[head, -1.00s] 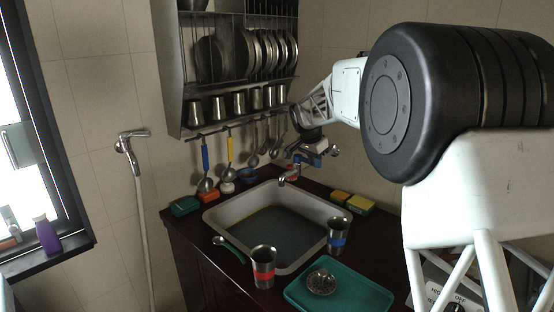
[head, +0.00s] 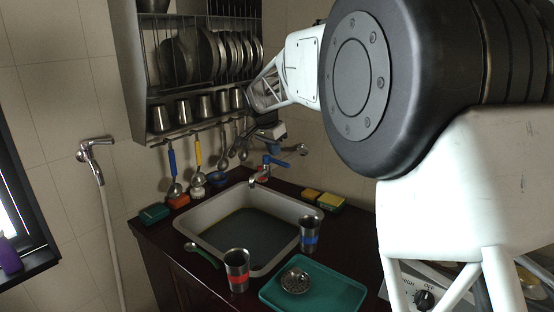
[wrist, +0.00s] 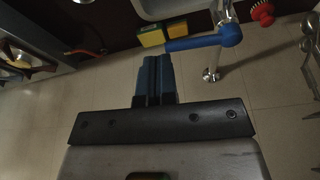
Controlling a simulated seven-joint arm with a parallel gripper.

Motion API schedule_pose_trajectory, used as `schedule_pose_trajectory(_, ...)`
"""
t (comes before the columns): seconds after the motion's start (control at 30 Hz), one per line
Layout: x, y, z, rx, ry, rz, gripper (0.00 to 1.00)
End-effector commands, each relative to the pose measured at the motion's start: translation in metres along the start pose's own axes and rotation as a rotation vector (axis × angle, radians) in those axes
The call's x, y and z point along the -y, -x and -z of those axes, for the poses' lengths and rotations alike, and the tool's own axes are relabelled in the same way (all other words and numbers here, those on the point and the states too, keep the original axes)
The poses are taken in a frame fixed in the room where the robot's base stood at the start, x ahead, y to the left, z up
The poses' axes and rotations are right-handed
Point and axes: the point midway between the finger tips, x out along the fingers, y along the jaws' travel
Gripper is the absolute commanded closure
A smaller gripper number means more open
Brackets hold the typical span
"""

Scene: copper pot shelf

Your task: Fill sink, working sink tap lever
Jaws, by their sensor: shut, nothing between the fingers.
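The sink (head: 205,212) is set in the dark counter, with a dark, flat-looking inside; I cannot tell whether it holds water. The metal tap (head: 261,176) stands at its back edge, and I see no stream from it. The blue tap lever (head: 279,161) lies sideways at the tap. In the wrist view the lever (wrist: 200,43) runs left from a round blue hub on the pipe. My gripper (wrist: 154,60) is shut and empty, its blue fingertips just below the lever's free end in the picture. I cannot tell whether they touch it.
A dish rack (head: 128,60) and hanging ladles (head: 174,188) are on the wall behind.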

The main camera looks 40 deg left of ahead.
Motion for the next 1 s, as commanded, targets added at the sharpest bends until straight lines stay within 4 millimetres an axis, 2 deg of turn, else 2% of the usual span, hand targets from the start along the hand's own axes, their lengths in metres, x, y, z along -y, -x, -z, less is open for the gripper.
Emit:
schedule_pose_trajectory(0.1, 0.000, 0.018, 0.000, 0.000, 0.000, 0.001, 1.00)
schedule_pose_trajectory(0.33, 0.000, 0.037, 0.000, 0.000, 0.000, 0.001, 1.00)
schedule_pose_trajectory(0.8, 0.000, 0.041, 0.000, 0.000, 0.001, 0.001, 1.00)
schedule_pose_trajectory(1.0, 0.013, 0.041, -0.005, 0.001, 0.016, 0.004, 1.00)
